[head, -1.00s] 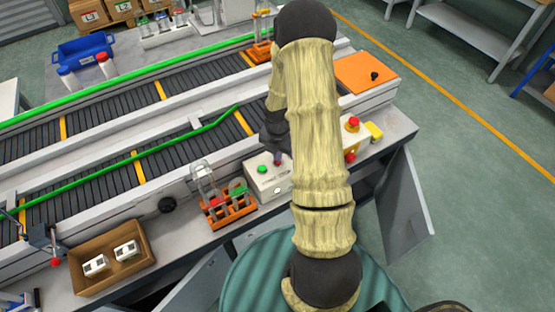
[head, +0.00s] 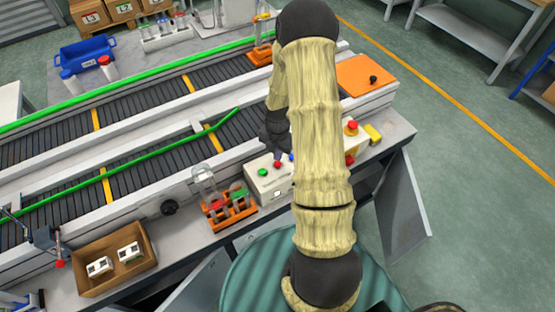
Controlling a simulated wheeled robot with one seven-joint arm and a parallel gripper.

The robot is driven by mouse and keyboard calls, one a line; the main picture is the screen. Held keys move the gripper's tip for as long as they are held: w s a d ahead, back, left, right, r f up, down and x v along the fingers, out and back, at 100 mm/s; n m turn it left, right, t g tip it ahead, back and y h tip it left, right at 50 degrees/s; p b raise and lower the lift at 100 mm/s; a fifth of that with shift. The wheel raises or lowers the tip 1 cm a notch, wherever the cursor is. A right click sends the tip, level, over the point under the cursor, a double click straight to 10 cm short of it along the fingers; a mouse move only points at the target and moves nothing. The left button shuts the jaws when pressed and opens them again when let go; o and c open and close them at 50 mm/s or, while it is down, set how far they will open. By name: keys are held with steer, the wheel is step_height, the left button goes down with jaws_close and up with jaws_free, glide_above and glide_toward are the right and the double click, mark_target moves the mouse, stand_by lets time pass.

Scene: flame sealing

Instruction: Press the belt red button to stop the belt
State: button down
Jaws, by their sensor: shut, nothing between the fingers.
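The white control box (head: 266,190) stands on the table's front ledge, beside the near belt. It has a green button (head: 262,172), a red button (head: 277,164) and a blue button (head: 291,158) partly hidden by my arm. My gripper (head: 278,154) is shut and empty, pointing down just above and behind the red button. The red cap shows below the fingertips; a small gap seems to be there, but touching cannot be ruled out. The near belt (head: 150,165) and far belt (head: 140,103) carry yellow stripes.
An orange rack with glass tubes (head: 230,209) stands left of the control box. A cardboard box (head: 88,287) with white parts is at the lower left.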

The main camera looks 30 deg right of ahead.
steer(key=shift+r+p, duration=2)
steer(key=shift+r, duration=0.6)
step_height(320, 180, up, 12)
steer(key=m+t, duration=0.1)
steer(key=m, duration=1)
glide_above(278, 163)
steer(key=s+a, duration=0.4)
steer(key=a, duration=0.3)
steer(key=s+a+r+m+t, duration=0.1)
steer(key=s+a+r+m, duration=0.5)
steer(key=m, duration=0.7)
step_height(278, 163, up, 2)
steer(key=s, duration=0.2)
steer(key=shift+s+a+r+t, duration=0.2)
steer(key=shift+s+a+t, duration=0.1)
steer(key=shift+s+a, duration=0.05)
steer(key=shift+w, duration=0.1)
